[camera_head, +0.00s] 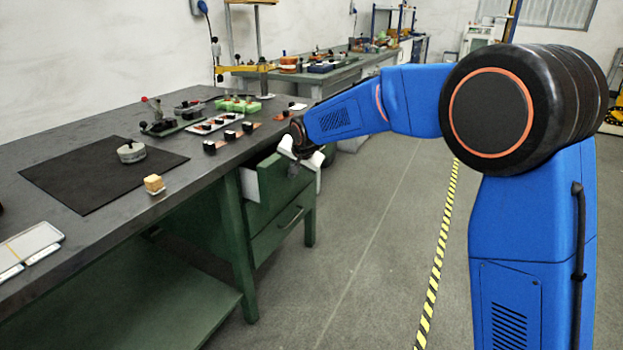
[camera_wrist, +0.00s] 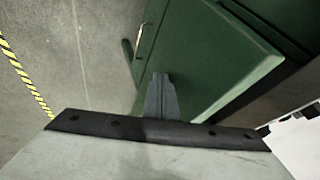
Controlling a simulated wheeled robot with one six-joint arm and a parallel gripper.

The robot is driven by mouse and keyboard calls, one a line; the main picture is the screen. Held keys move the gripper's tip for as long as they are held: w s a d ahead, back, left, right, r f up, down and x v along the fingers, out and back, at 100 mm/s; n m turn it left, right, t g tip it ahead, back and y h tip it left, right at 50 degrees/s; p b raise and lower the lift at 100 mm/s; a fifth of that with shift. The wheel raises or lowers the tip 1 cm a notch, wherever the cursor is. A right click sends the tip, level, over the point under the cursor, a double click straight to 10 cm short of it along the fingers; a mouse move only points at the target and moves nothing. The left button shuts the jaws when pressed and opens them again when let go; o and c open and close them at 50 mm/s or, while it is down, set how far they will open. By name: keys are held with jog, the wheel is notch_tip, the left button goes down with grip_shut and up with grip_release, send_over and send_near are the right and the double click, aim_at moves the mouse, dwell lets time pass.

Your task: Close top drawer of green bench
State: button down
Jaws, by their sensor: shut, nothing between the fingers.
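The green bench (camera_head: 236,235) stands at the left with a dark top. Its top drawer (camera_head: 273,180) is pulled out, and its pale side wall shows beneath the tabletop edge. My gripper (camera_head: 293,170) is low at the drawer's front, partly overlapping it. In the wrist view the shut fingers (camera_wrist: 160,84) lie in front of the green drawer front (camera_wrist: 212,62), with nothing between them. I cannot tell whether they touch it. My gripper and forearm hide part of the drawer's front in the head view.
A lower drawer with a metal handle (camera_head: 290,217) sits below and looks closed. Open floor with a yellow-black stripe (camera_head: 440,240) is to the right.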

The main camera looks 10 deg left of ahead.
jog(key=shift+w+a, duration=0.35)
jog(key=shift+a, duration=0.5)
jog(key=shift+w+a, duration=0.3)
jog(key=shift+a, duration=0.55)
jog(key=shift+w+a, duration=0.35)
jog(key=shift+a, duration=0.5)
jog(key=shift+d, duration=0.1)
